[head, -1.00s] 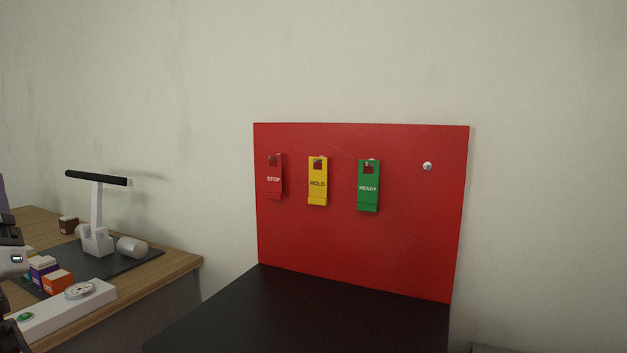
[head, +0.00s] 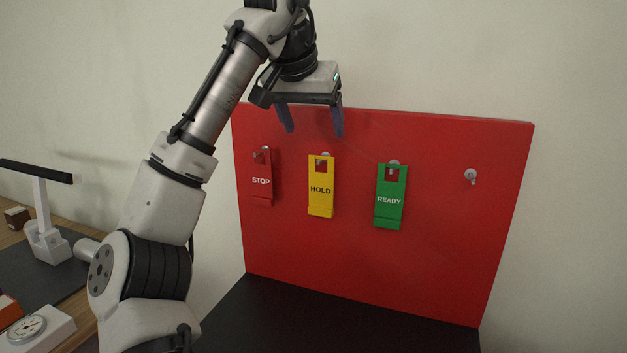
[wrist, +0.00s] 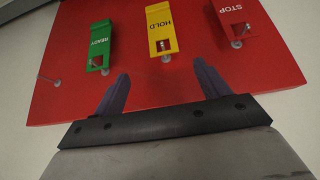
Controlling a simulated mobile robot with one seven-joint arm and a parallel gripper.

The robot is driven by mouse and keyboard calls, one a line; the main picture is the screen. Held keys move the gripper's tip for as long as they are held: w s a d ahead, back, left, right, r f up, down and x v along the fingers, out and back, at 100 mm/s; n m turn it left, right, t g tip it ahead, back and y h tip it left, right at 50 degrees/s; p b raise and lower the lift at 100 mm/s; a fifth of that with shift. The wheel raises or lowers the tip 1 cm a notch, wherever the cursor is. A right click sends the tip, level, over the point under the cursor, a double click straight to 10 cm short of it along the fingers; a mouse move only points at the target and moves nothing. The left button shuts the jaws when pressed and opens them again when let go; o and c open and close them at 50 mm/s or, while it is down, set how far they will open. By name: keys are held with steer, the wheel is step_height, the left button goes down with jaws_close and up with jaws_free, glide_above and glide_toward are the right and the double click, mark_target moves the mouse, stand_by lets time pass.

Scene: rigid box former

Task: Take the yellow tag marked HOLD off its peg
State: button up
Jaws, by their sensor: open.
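The yellow tag marked HOLD (head: 320,202) hangs on its peg (head: 326,155) on the red board, through the square hole near its top. It also shows in the wrist view (wrist: 159,26), upside down, between the two fingers and beyond their tips. My gripper (head: 312,134) is open and empty, above the HOLD tag and near the board's top edge. In the wrist view its fingers (wrist: 161,76) are spread apart and touch no tag.
The red STOP tag (head: 262,190) hangs left of HOLD and the green READY tag (head: 390,212) hangs right. A bare peg (head: 470,175) is at the far right of the red board (head: 430,270). A black surface (head: 330,320) lies below. A desk with a lamp (head: 41,215) stands left.

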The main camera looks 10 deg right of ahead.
mark_target(319, 161)
steer(key=shift+a+p+x, duration=0.2)
steer(key=shift+p+x, duration=0.75)
steer(key=shift+x, duration=2.4)
steer(key=shift+a+p+x, duration=0.15)
steer(key=shift+p+x, duration=0.75)
steer(key=shift+x, duration=2.45)
steer(key=shift+f, duration=0.15)
steer(key=shift+c, duration=0.4)
steer(key=c, duration=1.2)
